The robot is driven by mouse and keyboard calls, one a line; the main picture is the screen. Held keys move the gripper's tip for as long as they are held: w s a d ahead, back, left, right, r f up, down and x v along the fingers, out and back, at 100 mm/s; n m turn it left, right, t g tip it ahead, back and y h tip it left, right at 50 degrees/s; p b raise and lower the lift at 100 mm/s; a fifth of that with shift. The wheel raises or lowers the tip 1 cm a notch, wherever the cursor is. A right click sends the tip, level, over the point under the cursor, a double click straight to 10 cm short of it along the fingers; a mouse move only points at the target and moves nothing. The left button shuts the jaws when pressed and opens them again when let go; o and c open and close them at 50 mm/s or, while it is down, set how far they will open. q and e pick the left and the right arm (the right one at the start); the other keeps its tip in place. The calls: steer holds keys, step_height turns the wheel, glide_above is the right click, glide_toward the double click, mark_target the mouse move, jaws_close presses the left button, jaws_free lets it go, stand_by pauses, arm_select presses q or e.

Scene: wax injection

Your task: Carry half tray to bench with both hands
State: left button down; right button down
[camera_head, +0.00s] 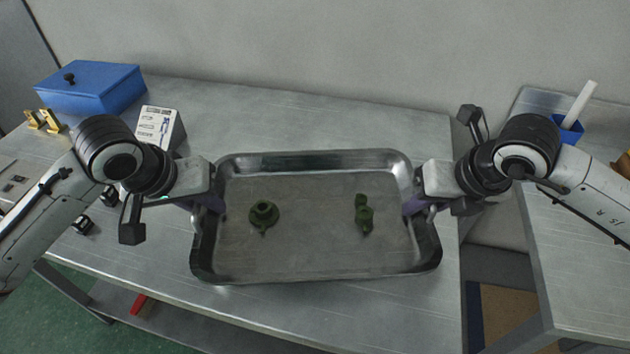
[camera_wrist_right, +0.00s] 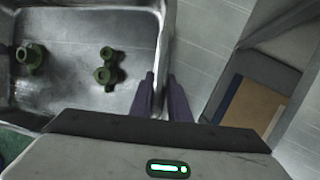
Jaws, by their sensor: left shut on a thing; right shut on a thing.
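A shallow metal tray (camera_head: 310,264) is over the metal bench (camera_head: 300,100); I cannot tell whether it rests on the bench or is held just above it. Two green wax pieces lie in it, a round one (camera_head: 263,214) at left and a narrower one (camera_head: 364,214) at right. My left gripper (camera_head: 212,203) is shut on the tray's left rim. My right gripper (camera_head: 414,205) is shut on its right rim. In the right wrist view, the purple fingers (camera_wrist_right: 162,98) straddle the tray wall (camera_wrist_right: 164,45), and both green pieces show inside.
A blue box (camera_head: 92,88), brass pieces (camera_head: 42,121) and a white labelled box (camera_head: 160,127) stand at the bench's left. A second bench (camera_head: 585,260) at right carries a blue cup (camera_head: 570,130) with a white stick. A gap separates the benches. The bench behind the tray is clear.

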arm_select(q)
steer(key=shift+f+b, duration=0.5)
steer(key=shift+f, duration=0.25)
arm_select(e)
steer(key=shift+f, duration=0.7)
arm_select(q)
steer(key=c, duration=1.7)
jaws_free()
steer(key=shift+r, duration=0.15)
arm_select(e)
steer(key=c, duration=1.7)
jaws_free()
steer(key=shift+r, duration=0.15)
arm_select(q)
steer(key=shift+o, duration=0.2)
arm_select(e)
steer(key=shift+o, duration=0.2)
arm_select(q)
steer(key=v, duration=1.2)
arm_select(e)
steer(key=v, duration=1.2)
